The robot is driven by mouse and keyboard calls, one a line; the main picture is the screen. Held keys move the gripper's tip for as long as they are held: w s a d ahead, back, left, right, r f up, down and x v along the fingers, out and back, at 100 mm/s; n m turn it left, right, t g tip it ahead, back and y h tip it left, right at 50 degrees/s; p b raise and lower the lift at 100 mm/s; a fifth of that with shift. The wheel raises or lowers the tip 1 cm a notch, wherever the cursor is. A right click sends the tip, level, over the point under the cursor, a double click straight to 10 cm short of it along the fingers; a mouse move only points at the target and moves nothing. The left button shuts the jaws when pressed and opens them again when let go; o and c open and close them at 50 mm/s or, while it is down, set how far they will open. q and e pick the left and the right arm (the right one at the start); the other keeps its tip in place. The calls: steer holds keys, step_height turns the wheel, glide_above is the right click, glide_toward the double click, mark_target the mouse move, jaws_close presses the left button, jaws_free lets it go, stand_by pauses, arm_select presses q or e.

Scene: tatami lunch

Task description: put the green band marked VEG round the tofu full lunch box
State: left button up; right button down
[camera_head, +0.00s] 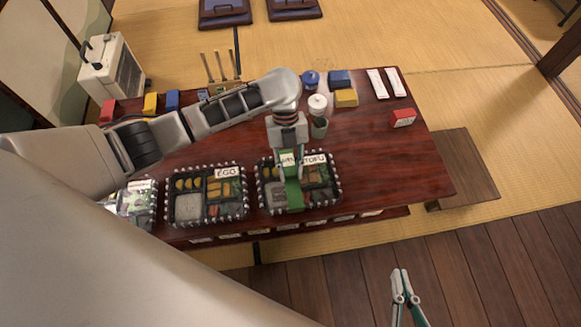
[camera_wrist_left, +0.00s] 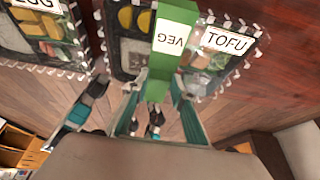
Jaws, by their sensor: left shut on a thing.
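The tofu full lunch box (camera_head: 331,198) is a dark tray of food with a white TOFU label, on the table right of the egg box. It also shows in the left wrist view, with its TOFU label (camera_wrist_left: 227,41). The green band (camera_head: 293,194) with its white VEG label runs front to back over the box's middle; it also shows in the left wrist view (camera_wrist_left: 183,62). I cannot tell whether it touches the box. My left gripper (camera_head: 289,172) is shut on the band, above the box. My right gripper (camera_head: 400,272) is away from the table; its opening is unclear.
The egg box (camera_head: 172,210) stands close on the left, and another packed box (camera_head: 137,203) stands beyond it. White and green cups (camera_head: 318,115), coloured blocks (camera_head: 345,97) and a red box (camera_head: 402,118) stand further back.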

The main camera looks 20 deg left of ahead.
arm_select(q)
steer(key=shift+f, duration=0.4)
steer(key=shift+f, duration=0.25)
stand_by(1.0)
steer(key=o, duration=1.4)
steer(key=shift+c, duration=0.2)
steer(key=shift+r, duration=0.1)
arm_select(e)
steer(key=shift+r, duration=0.2)
arm_select(q)
steer(key=shift+w+r+p, duration=0.1)
steer(key=shift+r+p, duration=0.9)
steer(key=shift+r, duration=0.5)
steer(key=shift+r+p, duration=1.55)
steer(key=shift+r, duration=0.9)
arm_select(e)
steer(key=w+r+t, duration=0.2)
steer(key=w+r, duration=0.1)
steer(key=r, duration=0.7)
steer(key=shift+w+r, duration=0.15)
steer(key=shift+w, duration=0.25)
